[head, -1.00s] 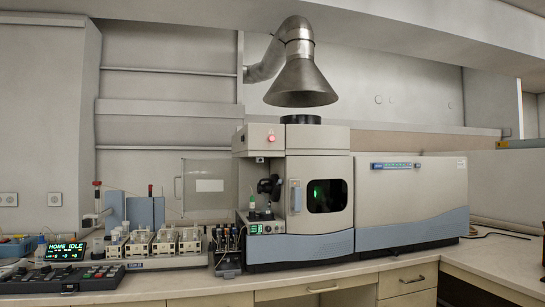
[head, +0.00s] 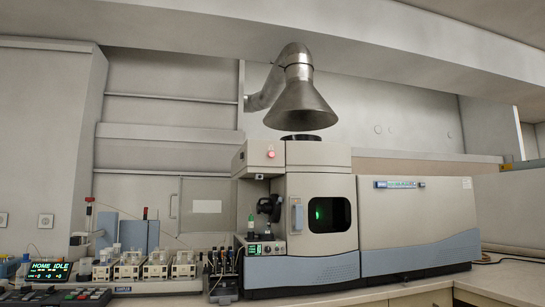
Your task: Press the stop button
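A round red glowing button (head: 271,154) is on the upper left front of the plasma spectrometer (head: 418,225). No lettering on it can be read. The spectrometer is a grey and blue bench machine with a dark window (head: 328,215) that glows green inside. A control panel with several keys (head: 85,295) lies at the lower left and is cut off by the frame. Behind it a small display (head: 49,271) reads "HOME IDLE". Neither of my grippers is in view.
A sample rack with several white-topped blocks (head: 155,265) stands on the bench left of the spectrometer. A metal exhaust hood (head: 300,105) hangs above the machine. The bench top (head: 400,291) in front of the machine is a narrow, clear strip.

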